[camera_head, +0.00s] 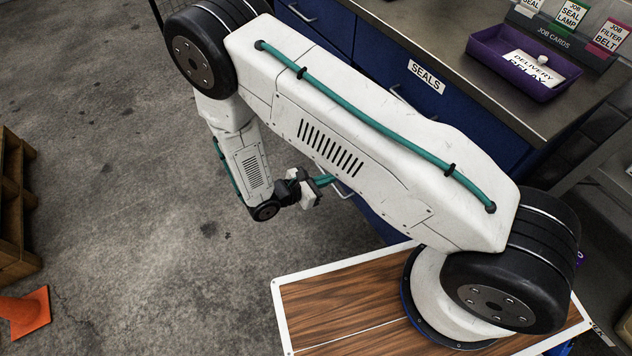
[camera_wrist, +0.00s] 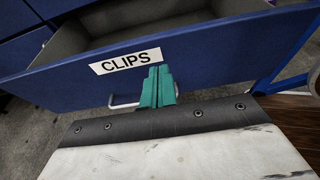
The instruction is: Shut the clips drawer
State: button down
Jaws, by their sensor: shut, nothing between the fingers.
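The clips drawer (camera_wrist: 210,58) is blue with a white CLIPS label (camera_wrist: 125,61) on its front. In the wrist view it stands pulled out, and its grey inside shows behind the front panel; the part that shows looks empty. Its pale bar handle (camera_wrist: 122,101) is low on the front, partly hidden by my gripper. In the head view my gripper (camera_head: 326,181) is beside a handle (camera_head: 342,190), and my arm hides most of the drawer.
A blue cabinet with a SEALS drawer (camera_head: 426,77) stands under a grey worktop (camera_head: 440,30). A purple tray (camera_head: 520,62) with a delivery card lies on top. An orange cone (camera_head: 24,312) and a wooden pallet stack (camera_head: 14,205) are at the left. The concrete floor between is clear.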

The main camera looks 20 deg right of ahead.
jog(key=r+x, duration=0.1)
jog(key=x, duration=0.6)
jog(key=shift+d, duration=0.4)
jog(key=shift+w+d, duration=0.1)
